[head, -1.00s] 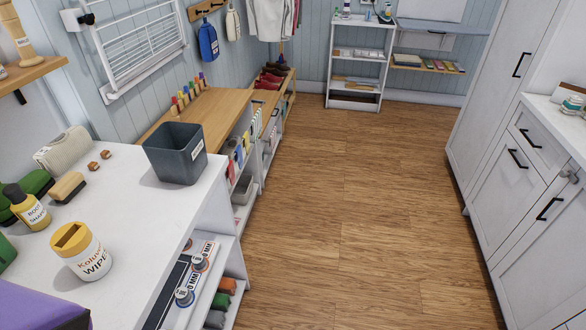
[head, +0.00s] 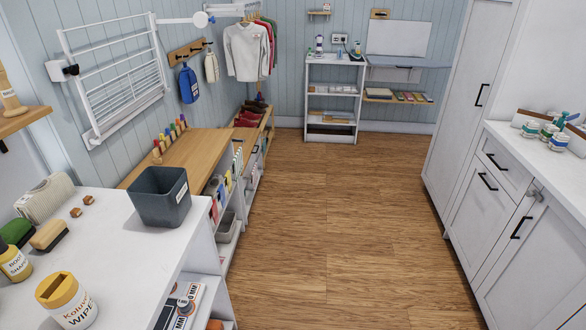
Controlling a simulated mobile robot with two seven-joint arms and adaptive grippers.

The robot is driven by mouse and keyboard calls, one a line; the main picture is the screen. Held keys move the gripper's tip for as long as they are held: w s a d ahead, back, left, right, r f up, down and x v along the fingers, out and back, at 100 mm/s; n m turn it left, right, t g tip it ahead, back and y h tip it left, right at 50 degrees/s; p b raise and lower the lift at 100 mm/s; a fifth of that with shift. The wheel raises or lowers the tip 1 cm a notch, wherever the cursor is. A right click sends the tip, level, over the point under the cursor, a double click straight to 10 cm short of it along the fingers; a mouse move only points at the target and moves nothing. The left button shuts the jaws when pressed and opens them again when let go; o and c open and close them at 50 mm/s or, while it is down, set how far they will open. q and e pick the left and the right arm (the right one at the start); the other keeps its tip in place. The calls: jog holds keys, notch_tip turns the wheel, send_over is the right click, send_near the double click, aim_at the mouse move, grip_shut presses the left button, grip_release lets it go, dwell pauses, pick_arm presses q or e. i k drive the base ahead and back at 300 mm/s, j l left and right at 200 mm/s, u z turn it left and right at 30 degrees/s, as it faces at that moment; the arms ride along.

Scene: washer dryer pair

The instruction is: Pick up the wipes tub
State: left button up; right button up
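The wipes tub (head: 68,303) is a white cylinder with a yellow lid and a dark slot in its top. It stands upright on the white counter (head: 128,262) at the lower left of the head view, near the counter's front edge. Its label reads "WIPES" in part. Neither of my grippers shows in this view.
A dark grey bin (head: 161,197) stands at the counter's far corner. The wooden floor (head: 320,235) on the right is clear.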

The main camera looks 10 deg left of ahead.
aim_at(61, 295)
jog(key=u, duration=0.45)
jog(key=l+u, duration=0.1)
jog(key=u, duration=0.3)
jog(key=l+u, duration=0.1)
jog(key=u, duration=0.8)
jog(key=l+u, duration=0.15)
jog(key=u, duration=0.25)
jog(key=l+u, duration=0.25)
